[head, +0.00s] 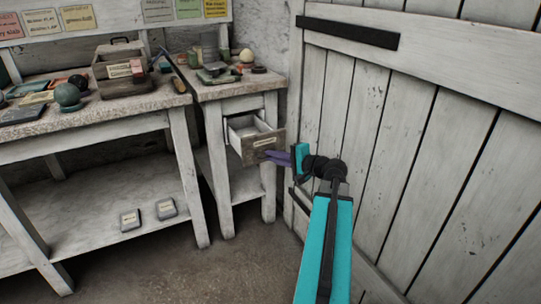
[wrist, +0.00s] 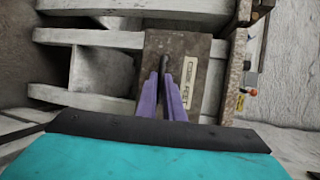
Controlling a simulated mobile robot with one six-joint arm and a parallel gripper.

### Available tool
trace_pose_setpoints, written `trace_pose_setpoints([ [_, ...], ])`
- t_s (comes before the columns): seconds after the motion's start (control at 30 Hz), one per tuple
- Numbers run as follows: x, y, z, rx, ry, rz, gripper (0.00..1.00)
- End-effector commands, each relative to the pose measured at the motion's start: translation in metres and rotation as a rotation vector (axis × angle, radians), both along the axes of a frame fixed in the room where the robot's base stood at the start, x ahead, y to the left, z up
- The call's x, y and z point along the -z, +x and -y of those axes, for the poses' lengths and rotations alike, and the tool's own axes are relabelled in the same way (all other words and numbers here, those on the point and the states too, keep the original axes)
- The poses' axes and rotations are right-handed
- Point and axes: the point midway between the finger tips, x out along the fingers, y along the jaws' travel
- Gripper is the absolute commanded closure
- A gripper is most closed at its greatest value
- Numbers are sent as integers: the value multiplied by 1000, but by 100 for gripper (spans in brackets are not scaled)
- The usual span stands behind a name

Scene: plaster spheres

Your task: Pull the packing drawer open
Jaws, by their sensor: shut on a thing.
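The packing drawer (head: 255,141) sits in the small side table in the head view. It stands partly open, and its pale inside shows. Its brown front with a paper label shows in the wrist view (wrist: 205,60). My gripper (head: 278,157) is at the drawer front, and its purple fingers (wrist: 163,98) are shut on the dark handle (wrist: 164,68). The fingers hide part of the handle. I cannot read the label clearly.
The side table (head: 215,92) carries small items and a pale ball (head: 246,55). A long workbench (head: 110,108) with a wooden box (head: 123,68) and a green sphere (head: 67,94) stands to the left. A plank door (head: 430,150) is close on the right. Floor is clear in front.

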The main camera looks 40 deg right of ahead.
Motion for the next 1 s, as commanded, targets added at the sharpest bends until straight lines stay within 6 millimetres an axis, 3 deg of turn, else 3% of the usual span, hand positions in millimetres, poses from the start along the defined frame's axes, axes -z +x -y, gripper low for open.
trace_pose_setpoints([
  [0.23, -2, 2, 2, 11, -3, 4, 100],
  [0.3, -2, 3, 2, 10, -3, 3, 82],
  [0.37, -2, 3, 0, 8, -3, 4, 74],
  [0.73, -1, 3, -3, 0, -2, 1, 74],
  [1.0, -6, -17, -2, 1, -1, 1, 74],
])
